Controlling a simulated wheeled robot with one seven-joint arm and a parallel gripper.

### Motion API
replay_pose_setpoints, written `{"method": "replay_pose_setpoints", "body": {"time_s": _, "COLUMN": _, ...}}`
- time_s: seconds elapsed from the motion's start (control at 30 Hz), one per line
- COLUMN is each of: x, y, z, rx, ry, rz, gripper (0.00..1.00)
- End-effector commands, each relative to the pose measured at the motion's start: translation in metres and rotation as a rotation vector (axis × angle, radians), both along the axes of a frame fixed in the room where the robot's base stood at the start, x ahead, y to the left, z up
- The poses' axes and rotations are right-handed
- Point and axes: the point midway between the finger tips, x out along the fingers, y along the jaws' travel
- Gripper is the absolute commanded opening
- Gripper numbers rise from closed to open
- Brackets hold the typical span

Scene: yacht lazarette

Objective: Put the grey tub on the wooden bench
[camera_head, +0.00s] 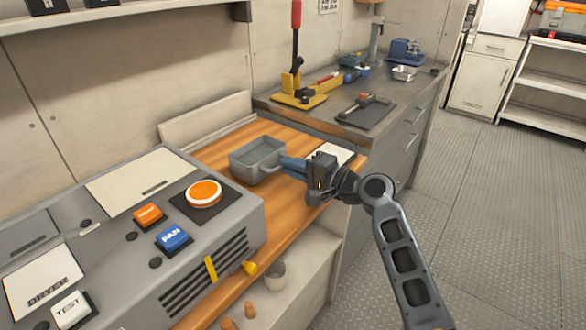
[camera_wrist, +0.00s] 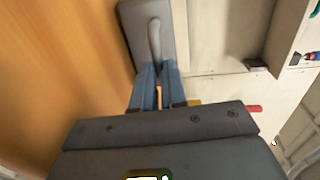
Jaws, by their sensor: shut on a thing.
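The grey tub (camera_head: 256,160) is a small open rectangular tub, upright and seemingly empty, over the wooden bench (camera_head: 285,208) in the head view. I cannot tell whether its base touches the wood. My gripper (camera_head: 287,164), with blue fingers, comes from the right and is shut on the tub's near right side, at its handle. In the wrist view the tub (camera_wrist: 133,22) and its curved handle are at the top, with my fingers (camera_wrist: 158,72) closed at the handle's lower end. The bench's orange wood (camera_wrist: 60,60) fills the left side there.
A grey control console (camera_head: 120,225) with buttons stands left of the bench. A grey worktop (camera_head: 335,110) with a red-handled press (camera_head: 296,60) and tools lies behind to the right. A low shelf with a cup (camera_head: 275,274) is below. Open floor lies right.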

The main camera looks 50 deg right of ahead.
Motion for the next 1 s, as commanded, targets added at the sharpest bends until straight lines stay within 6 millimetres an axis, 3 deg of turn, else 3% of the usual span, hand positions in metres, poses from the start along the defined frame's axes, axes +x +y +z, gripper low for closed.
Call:
{"method": "replay_pose_setpoints", "body": {"time_s": 0.27, "x": 0.0, "y": 0.0, "z": -0.002, "rx": 0.0, "ry": -0.001, "rz": 0.0, "gripper": 0.0}}
{"method": "replay_pose_setpoints", "body": {"time_s": 0.3, "x": 0.0, "y": 0.0, "z": -0.003, "rx": 0.0, "ry": 0.0, "rz": 0.0, "gripper": 0.15}}
{"method": "replay_pose_setpoints", "body": {"time_s": 0.53, "x": 0.0, "y": 0.0, "z": -0.003, "rx": 0.0, "ry": 0.0, "rz": 0.0, "gripper": 0.37}}
{"method": "replay_pose_setpoints", "body": {"time_s": 0.83, "x": -0.004, "y": -0.001, "z": -0.003, "rx": 0.0, "ry": 0.0, "rz": -0.001, "gripper": 0.37}}
{"method": "replay_pose_setpoints", "body": {"time_s": 1.0, "x": -0.025, "y": -0.002, "z": -0.002, "rx": -0.001, "ry": 0.002, "rz": -0.002, "gripper": 0.37}}
